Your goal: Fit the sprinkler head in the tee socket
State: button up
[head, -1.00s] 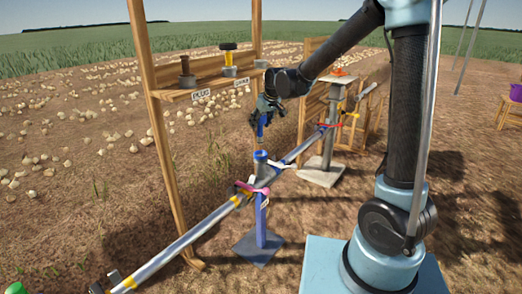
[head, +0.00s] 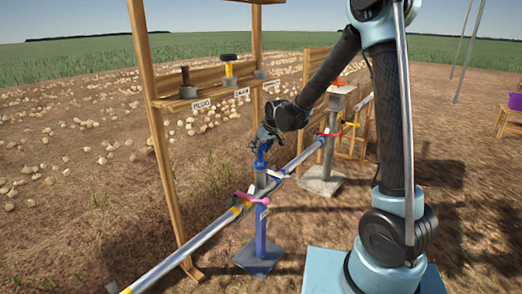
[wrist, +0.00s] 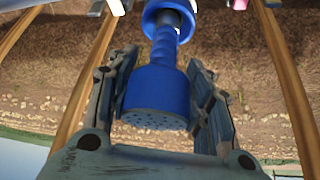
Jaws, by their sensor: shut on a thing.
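The blue sprinkler head (head: 260,158) is held upright in my gripper (head: 266,137). In the wrist view the sprinkler head (wrist: 156,92) has a round face with small holes, and my gripper's fingers (wrist: 158,75) are shut on its two sides. The tee socket (head: 261,176) stands up from the pipe, directly below the sprinkler head. In the wrist view the socket's blue rim (wrist: 150,20) surrounds the tip of the ridged stem. The stem is at the socket mouth; I cannot tell how deep it sits.
The long grey pipe (head: 190,247) runs diagonally, supported near the tee by a blue stand (head: 260,255). A wooden shelf (head: 205,98) behind holds a dark plug (head: 187,85) and a yellow-and-black item (head: 230,72). A grey pedestal (head: 322,180) stands to the right.

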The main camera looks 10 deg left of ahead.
jog(key=shift+f, duration=0.3)
jog(key=o, duration=1.2)
jog(key=shift+o, duration=0.2)
jog(key=shift+r, duration=0.15)
jog(key=shift+r, duration=0.2)
jog(key=v, duration=1.2)
jog(key=shift+d, duration=0.15)
